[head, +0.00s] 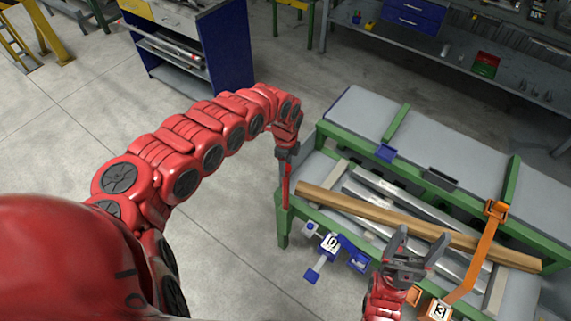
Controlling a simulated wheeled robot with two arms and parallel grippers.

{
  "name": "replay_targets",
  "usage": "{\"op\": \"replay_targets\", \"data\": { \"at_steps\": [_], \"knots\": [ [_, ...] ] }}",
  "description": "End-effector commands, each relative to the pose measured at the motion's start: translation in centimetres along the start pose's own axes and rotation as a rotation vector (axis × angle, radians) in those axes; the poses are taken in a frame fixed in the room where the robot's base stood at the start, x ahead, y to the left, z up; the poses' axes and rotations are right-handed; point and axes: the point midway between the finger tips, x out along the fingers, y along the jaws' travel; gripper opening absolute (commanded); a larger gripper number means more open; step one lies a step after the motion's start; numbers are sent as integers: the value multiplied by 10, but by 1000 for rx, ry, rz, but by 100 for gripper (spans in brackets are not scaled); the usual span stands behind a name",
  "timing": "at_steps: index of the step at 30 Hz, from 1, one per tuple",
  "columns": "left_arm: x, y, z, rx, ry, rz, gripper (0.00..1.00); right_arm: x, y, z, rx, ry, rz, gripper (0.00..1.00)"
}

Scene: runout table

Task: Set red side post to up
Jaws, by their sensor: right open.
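The red side post (286,186) is a narrow red upright piece at the left end of the green-framed runout table (283,228). My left gripper (287,156) is right above it, at its upper end. The gripper hides that end, and I cannot tell whether its jaws are closed on the post. My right gripper (408,255) is open and empty over the front of the table, near a wooden beam.
A long wooden beam (380,213) and several metal bars (385,190) lie across the table. An orange arm (482,250) crosses its right part. Blue labelled parts (328,245) stick out in front. A blue cabinet (228,50) stands behind on open floor.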

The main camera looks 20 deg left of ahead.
Motion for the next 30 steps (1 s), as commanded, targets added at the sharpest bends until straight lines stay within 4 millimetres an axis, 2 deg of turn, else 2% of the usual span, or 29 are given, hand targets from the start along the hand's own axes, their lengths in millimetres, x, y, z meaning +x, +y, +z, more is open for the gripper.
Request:
{"op": "replay_targets", "data": {
  "at_steps": [1,3,12,16,20,23,24,30],
  "knots": [
    [0,0,0,0,0,0,63,0,0,0,0,0,0,76],
    [0,0,0,0,0,0,76,0,0,0,0,0,0,76],
    [-1,0,0,-1,0,0,76,0,0,0,0,0,0,76],
    [-10,-2,2,-4,-1,-6,76,-3,0,1,0,0,0,76],
    [-30,0,3,-2,-5,-2,76,-9,0,2,0,0,0,76],
    [-56,-2,4,-2,-6,-9,76,-18,-1,3,0,0,0,76],
    [-71,-1,2,1,-6,-5,76,-9,0,2,0,0,0,76],
    [-110,0,2,1,-9,2,76,12,1,-2,0,0,0,76]
  ]
}}
